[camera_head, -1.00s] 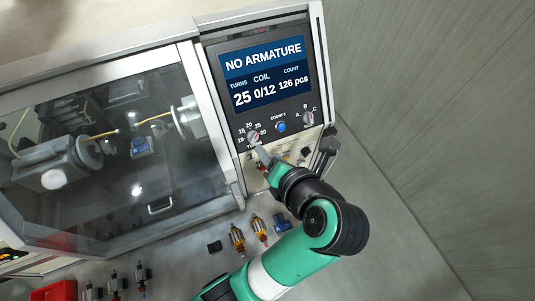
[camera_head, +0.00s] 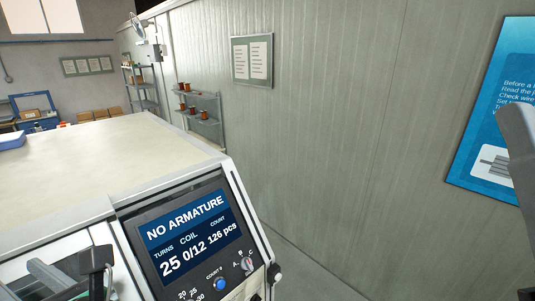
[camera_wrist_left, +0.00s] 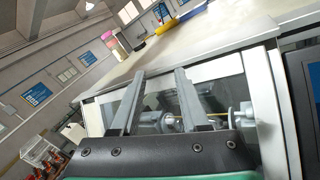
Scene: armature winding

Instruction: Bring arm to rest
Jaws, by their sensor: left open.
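My left gripper shows in the left wrist view (camera_wrist_left: 160,85), its two grey fingers apart with nothing between them. They point over the winding machine's window and top edge. In the head view, dark finger-like parts at the lower left, in front of the machine, look like this gripper (camera_head: 95,268); most of the arm is out of frame. A grey shape cut off by the right edge of the head view may be part of my right gripper; its jaw state cannot be made out. The machine's display (camera_head: 190,235) reads NO ARMATURE, 25 turns, coil 0/12, count 126 pcs.
The control panel has a blue button (camera_head: 221,284) and an A-B-C knob (camera_head: 247,263). The machine's pale flat top (camera_head: 100,165) lies behind. A panelled wall with a blue poster (camera_head: 497,110) stands right. Wall shelves (camera_head: 200,112) hold spools.

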